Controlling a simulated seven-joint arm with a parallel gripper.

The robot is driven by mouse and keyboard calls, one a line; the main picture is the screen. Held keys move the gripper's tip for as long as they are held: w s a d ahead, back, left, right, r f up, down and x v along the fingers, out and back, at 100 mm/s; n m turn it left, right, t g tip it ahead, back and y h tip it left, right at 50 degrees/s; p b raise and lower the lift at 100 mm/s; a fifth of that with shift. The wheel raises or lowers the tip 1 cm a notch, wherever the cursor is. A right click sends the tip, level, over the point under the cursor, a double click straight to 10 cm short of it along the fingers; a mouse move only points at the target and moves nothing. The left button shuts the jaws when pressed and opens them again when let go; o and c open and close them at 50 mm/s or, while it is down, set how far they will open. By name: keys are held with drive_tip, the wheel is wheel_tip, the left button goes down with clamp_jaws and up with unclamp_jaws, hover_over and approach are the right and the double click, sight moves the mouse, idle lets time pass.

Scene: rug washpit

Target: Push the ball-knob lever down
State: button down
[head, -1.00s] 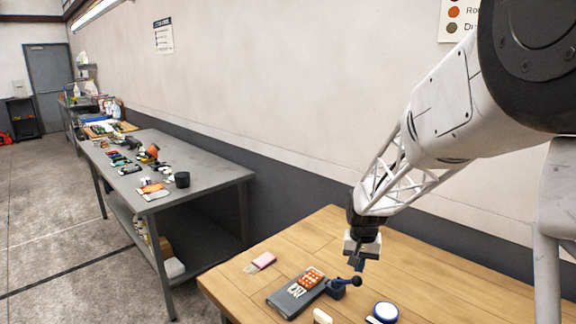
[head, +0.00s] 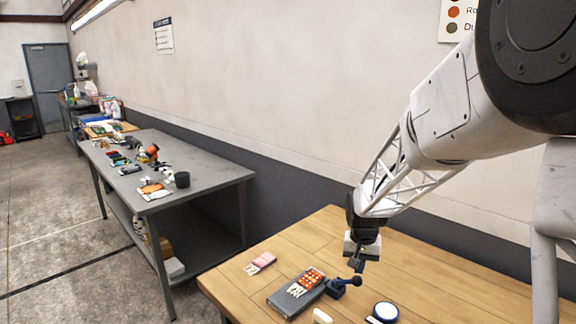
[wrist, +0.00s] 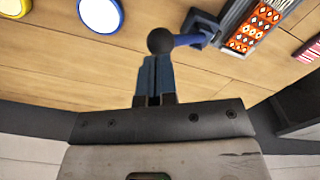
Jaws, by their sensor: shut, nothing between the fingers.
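The ball-knob lever has a dark ball (head: 356,281) on a blue arm that runs to a dark blue base (head: 336,289) on the wooden table. In the wrist view the ball (wrist: 160,41) lies just beyond my gripper's fingertips, with the blue arm (wrist: 187,39) going right to the base (wrist: 204,27). My gripper (head: 357,266) points down just above the ball in the head view. Its fingers (wrist: 155,62) are shut with nothing between them. I cannot tell whether the tips touch the ball.
A dark grey box with an orange patterned panel (head: 297,293) sits left of the lever. A round white-and-blue disc (head: 385,312) lies to the right. A pink item (head: 262,262) lies farther left. The wooden table (head: 430,268) is clear behind the lever.

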drive_tip(key=shift+f, duration=0.25)
drive_tip(key=shift+f, duration=0.35)
drive_tip(key=shift+s+d+f, duration=0.1)
drive_tip(key=shift+f, duration=0.35)
drive_tip(key=shift+r, duration=0.2)
wheel_tip(320, 180, up, 8)
drive_tip(key=shift+f, duration=0.15)
idle(0.7)
